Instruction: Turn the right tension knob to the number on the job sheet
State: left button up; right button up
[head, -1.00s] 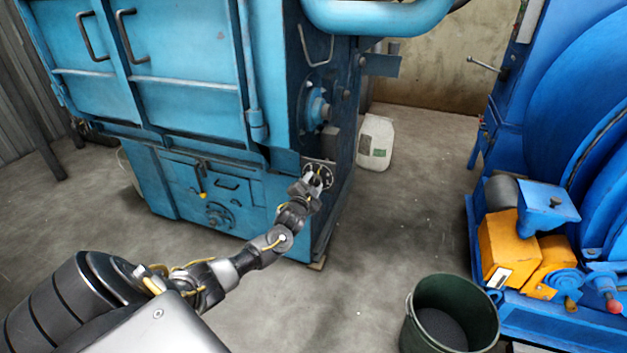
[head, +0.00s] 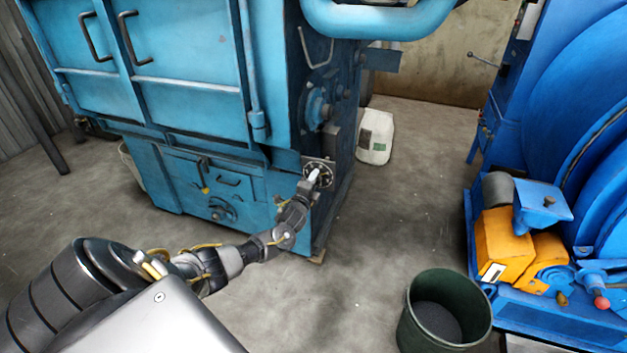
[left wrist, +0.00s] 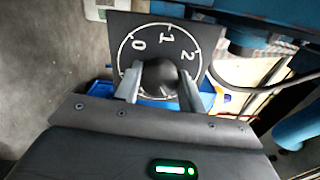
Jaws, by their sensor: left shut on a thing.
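The right tension knob (left wrist: 158,77) is a dark round knob on a black dial plate (left wrist: 190,33) with a white scale. The numbers 0, 1 and 2 show in the left wrist view. My left gripper (left wrist: 161,84) is shut on the knob, one finger on each side. I cannot tell where the knob points. In the head view my left gripper (head: 312,177) is at the dial plate (head: 320,166), low on the light-blue machine's corner, and partly covers it. My right gripper is not in view. I cannot make out a job sheet.
The light-blue machine (head: 190,105) fills the left and has another round fitting (head: 221,210) low on its front. A white canister (head: 375,138) stands behind it. A dark green bucket (head: 405,325) and a blue machine (head: 560,90) are at the right. Open floor lies between.

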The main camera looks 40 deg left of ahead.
pick_arm(q)
jog(key=shift+m, duration=0.5)
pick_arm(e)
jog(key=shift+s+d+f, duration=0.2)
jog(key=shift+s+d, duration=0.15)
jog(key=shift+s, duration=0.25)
pick_arm(q)
jog(key=o, duration=1)
jog(key=shift+c, duration=0.2)
jog(key=shift+s, duration=0.1)
jog(key=p+v, duration=0.1)
jog(key=v, duration=0.9)
jog(key=shift+s+d+p, duration=0.2)
jog(key=shift+s+p, duration=0.05)
jog(key=shift+p, duration=0.05)
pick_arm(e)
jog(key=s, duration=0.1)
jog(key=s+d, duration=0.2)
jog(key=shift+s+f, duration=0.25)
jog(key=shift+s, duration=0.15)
